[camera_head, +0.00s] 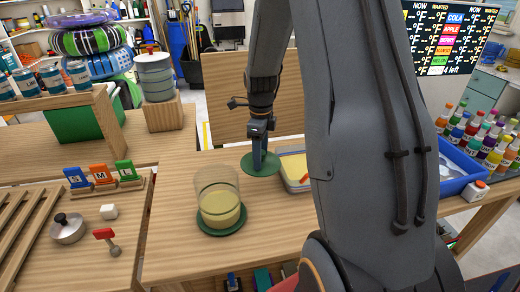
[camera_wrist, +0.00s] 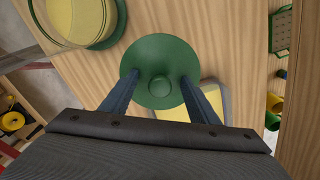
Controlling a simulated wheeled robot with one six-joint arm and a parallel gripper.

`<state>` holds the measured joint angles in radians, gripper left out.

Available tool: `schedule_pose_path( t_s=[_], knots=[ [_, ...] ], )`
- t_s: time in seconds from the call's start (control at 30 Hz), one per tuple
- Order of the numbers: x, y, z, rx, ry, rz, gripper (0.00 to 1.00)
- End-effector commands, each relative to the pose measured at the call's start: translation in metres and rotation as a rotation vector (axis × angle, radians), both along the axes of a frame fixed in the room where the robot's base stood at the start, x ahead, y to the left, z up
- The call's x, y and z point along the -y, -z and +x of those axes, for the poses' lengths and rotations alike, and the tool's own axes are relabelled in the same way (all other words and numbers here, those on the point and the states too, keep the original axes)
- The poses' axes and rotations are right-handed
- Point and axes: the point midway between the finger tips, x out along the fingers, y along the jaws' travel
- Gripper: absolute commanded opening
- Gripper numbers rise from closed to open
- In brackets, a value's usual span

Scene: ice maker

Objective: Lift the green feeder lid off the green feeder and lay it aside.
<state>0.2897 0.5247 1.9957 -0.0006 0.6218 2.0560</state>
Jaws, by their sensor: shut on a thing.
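The green feeder lid (camera_head: 250,168) is a flat green disc with a small round knob. My gripper (camera_head: 259,164) is shut on it, with one finger on each side of the knob in the wrist view (camera_wrist: 158,82). The green feeder (camera_head: 219,209) is a clear cylinder with yellow contents on a green base, standing open-topped to the left of the lid. Part of it shows at the top left of the wrist view (camera_wrist: 98,30). The lid is apart from the feeder, low over the wooden table; I cannot tell whether it touches the tabletop.
A clear tub (camera_head: 296,168) with yellow contents stands close to the lid's right, partly hidden by my arm. A blue tray (camera_head: 457,180) and several bottles (camera_head: 480,135) stand at the right. Bare tabletop (camera_head: 180,165) lies left of the lid.

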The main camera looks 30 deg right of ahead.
Motion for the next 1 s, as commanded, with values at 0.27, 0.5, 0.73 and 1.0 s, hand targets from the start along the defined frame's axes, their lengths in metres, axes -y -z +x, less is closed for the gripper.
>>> schedule_pose_path(
  t_s=[0.27,0.5,0.73,1.0],
  knots=[
    [0.0,0.033,0.0,-0.001,0.0,0.001,0.28],
    [0.0,0.059,0.0,-0.001,0.0,0.0,0.28],
    [0.0,0.08,0.0,-0.001,0.0,0.001,0.28],
    [0.0,0.091,0.0,-0.001,0.0,0.0,0.28]
  ],
)
